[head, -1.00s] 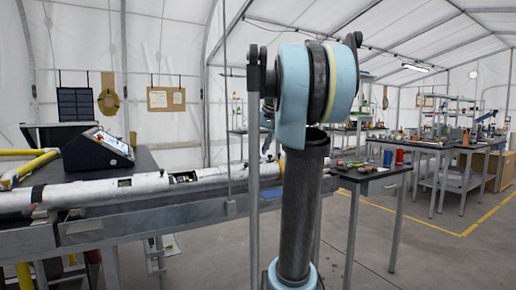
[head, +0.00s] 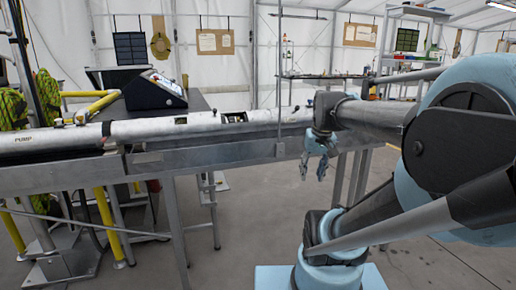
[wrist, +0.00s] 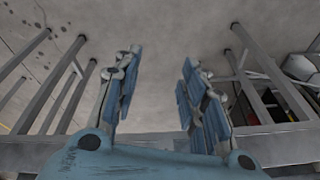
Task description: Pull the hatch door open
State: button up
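My gripper (head: 313,172) hangs with its fingers pointing down in the head view, in front of the bench edge and right of the tube's openings. It is open and empty; the wrist view shows its two blue fingers (wrist: 160,70) spread apart over bare floor. A long white tube (head: 165,131) lies along the bench. It has a dark opening (head: 235,117) with parts showing inside and a smaller slot to its left. I cannot make out a distinct hatch door on it.
The metal bench (head: 170,158) runs across the view with legs below it. A dark control box (head: 155,90) and yellow pipes (head: 90,96) stand behind the tube. A shelf with items is at the back right. The floor in front is clear.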

jog(key=s+f, duration=0.8)
jog(key=f, duration=0.3)
notch_tip(320, 180, up, 42)
jog(key=n+t, duration=0.2)
jog(key=n, duration=0.2)
send_over(298, 106)
jog(key=s+d, duration=0.2)
jog(key=s, duration=0.5)
jog(key=shift+y, duration=0.3)
jog(key=x, duration=1.6)
jog(key=shift+f, duration=0.45)
grip_shut()
